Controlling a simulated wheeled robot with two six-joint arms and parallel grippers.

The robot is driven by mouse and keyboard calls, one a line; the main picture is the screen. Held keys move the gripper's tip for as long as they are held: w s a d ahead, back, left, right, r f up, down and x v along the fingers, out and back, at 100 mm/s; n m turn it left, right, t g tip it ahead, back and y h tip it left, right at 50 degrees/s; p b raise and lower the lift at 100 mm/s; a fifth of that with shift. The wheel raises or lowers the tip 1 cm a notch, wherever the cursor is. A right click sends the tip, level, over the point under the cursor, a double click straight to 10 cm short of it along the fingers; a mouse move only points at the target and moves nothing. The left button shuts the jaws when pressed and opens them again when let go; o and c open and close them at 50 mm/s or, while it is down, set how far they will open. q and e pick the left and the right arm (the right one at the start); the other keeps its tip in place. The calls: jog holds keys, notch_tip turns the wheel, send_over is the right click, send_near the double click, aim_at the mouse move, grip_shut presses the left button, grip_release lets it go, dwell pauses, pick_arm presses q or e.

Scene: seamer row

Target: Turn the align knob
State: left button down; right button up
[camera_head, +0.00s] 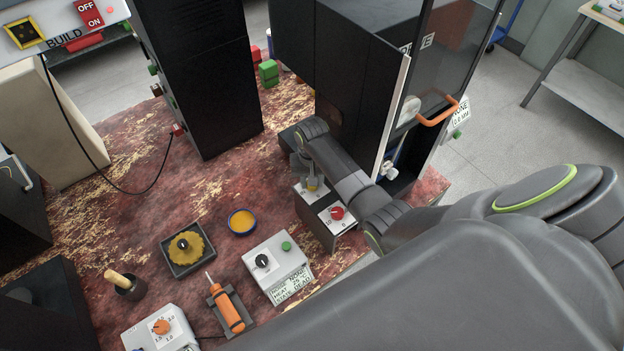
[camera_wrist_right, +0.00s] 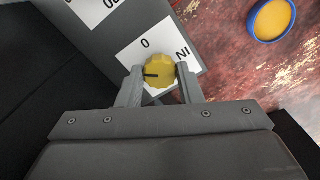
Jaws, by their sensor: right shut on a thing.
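A yellow round knob (camera_wrist_right: 158,72) with a dark pointer line sits on a white label plate (camera_wrist_right: 134,54) in the right wrist view. The pointer points left. Part of the label, "0" and "NI", shows, but the knob's full name cannot be read. My right gripper (camera_wrist_right: 160,80) is shut on this knob, one finger on each side. In the head view the knob (camera_head: 312,184) shows small under my right gripper (camera_head: 307,178), on top of a grey box (camera_head: 316,226). My left gripper is not in view.
A red knob (camera_head: 337,212) is on the same box, nearer me. A yellow-filled dish (camera_head: 242,222), a control box with a black knob (camera_head: 276,267), an orange tool (camera_head: 228,308) and a tray with a yellow wheel (camera_head: 186,250) stand to the left. A glass-doored cabinet (camera_head: 430,75) rises behind.

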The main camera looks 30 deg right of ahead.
jog(key=shift+w, duration=0.1)
dwell(0.4)
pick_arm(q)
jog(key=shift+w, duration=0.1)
pick_arm(e)
jog(key=o, duration=1)
jog(key=shift+c, duration=0.2)
